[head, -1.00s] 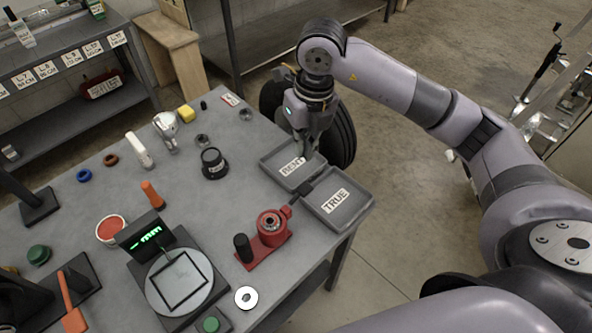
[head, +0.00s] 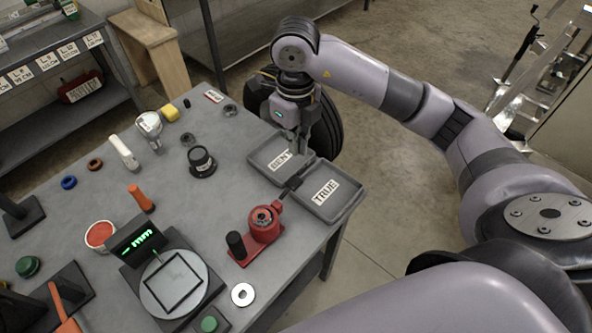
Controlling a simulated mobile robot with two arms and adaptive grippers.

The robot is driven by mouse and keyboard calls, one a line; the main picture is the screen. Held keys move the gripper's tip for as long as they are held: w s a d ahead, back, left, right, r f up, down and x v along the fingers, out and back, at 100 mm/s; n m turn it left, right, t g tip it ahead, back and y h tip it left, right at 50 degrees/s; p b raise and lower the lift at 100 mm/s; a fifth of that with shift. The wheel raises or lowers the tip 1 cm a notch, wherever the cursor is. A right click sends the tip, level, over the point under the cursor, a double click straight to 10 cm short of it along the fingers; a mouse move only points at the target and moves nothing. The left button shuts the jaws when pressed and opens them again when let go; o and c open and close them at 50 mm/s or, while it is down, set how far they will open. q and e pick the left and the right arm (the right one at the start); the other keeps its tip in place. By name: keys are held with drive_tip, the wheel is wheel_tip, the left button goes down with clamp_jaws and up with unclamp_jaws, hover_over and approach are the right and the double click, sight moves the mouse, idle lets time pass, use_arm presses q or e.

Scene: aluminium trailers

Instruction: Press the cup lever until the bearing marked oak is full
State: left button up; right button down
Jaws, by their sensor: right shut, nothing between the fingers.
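A red cup device (head: 262,226) stands near the table's front right edge. A dark metal ring sits in its round cup, and a black upright handle (head: 236,244) is on its base. A black piece (head: 292,183) sticks out from the cup's far side toward the trays; I cannot tell which part is the lever. I cannot read an oak mark on any bearing. My right gripper (head: 304,150) is shut and empty, pointing down over the tray labelled BENT (head: 258,160). It is beyond the red device and apart from it. My left gripper is not in view.
A tray labelled TRUE (head: 345,212) joins the BENT tray. A scale with a green display (head: 138,243) stands left of the red device. A pale ring (head: 243,295) lies in front.

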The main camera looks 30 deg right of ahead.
sight(296, 180)
wheel_tip(296, 180, down, 9)
drive_tip(key=p, duration=0.3)
drive_tip(key=shift+f, duration=0.7)
